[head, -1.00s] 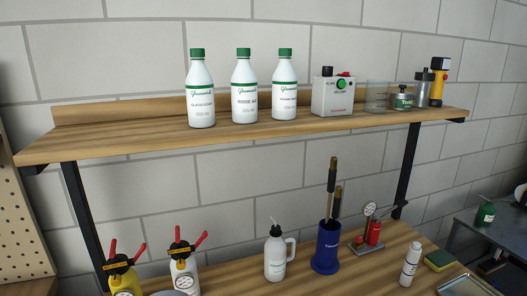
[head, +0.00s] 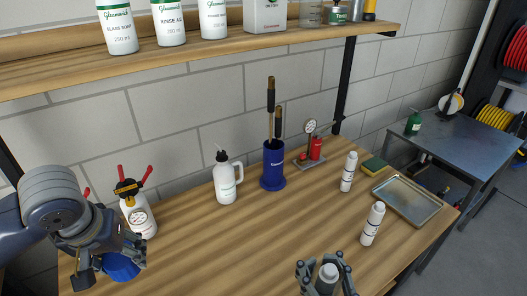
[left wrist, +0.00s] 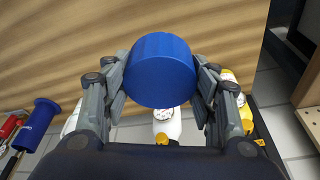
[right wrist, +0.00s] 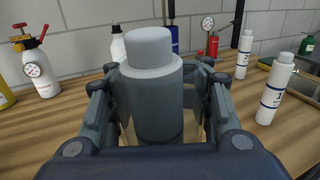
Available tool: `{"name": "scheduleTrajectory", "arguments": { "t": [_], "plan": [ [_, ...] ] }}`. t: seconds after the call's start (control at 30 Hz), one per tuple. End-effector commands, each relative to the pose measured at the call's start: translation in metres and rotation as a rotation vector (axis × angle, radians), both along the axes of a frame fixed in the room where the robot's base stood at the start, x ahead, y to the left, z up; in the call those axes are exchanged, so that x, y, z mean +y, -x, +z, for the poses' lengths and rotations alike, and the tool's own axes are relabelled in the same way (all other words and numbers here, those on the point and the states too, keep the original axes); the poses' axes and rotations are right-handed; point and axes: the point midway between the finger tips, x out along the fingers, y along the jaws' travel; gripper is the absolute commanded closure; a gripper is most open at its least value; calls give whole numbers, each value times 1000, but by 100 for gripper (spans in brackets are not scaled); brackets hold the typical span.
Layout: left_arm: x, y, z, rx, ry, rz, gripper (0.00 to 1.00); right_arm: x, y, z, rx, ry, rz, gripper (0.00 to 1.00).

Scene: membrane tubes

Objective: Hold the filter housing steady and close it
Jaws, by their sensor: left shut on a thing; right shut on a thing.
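My left gripper (head: 112,264) is at the lower left of the head view, shut on a round blue cap (head: 121,268). In the left wrist view the blue cap (left wrist: 161,70) sits between both fingers. My right gripper (head: 323,264) is at the bottom of the head view, shut on a grey filter housing body (head: 327,280). In the right wrist view the housing body (right wrist: 152,95) is upright, with a paler, narrower top. The cap and housing are well apart. The lower end of the housing is hidden by the gripper.
Behind stand a spray bottle (head: 140,210), a white wash bottle (head: 225,180), a blue holder (head: 273,165) and a gauge stand (head: 311,150). White bottles (head: 372,224) (head: 348,172) and a metal tray (head: 407,200) are at right. The table middle (head: 235,245) is clear.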

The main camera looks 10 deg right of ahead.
Motion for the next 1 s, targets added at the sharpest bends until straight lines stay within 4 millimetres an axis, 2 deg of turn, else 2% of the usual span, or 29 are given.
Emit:
{"name": "scheduleTrajectory", "arguments": {
  "t": [0.17, 0.27, 0.6, 1.0],
  "plan": [
    [0, 0, 0, 0, 0, -1, 70, 3, -2, 1, -2, 0, 18, 100],
    [0, 0, 0, 0, 0, -1, 70, 13, -7, 2, -4, 0, 66, 100],
    [0, 0, 0, 0, 0, -1, 70, 68, -31, 7, -8, 5, 345, 100],
    [0, 0, 0, 0, 0, -1, 70, 116, -51, 10, -5, 5, 587, 100]
  ]
}}
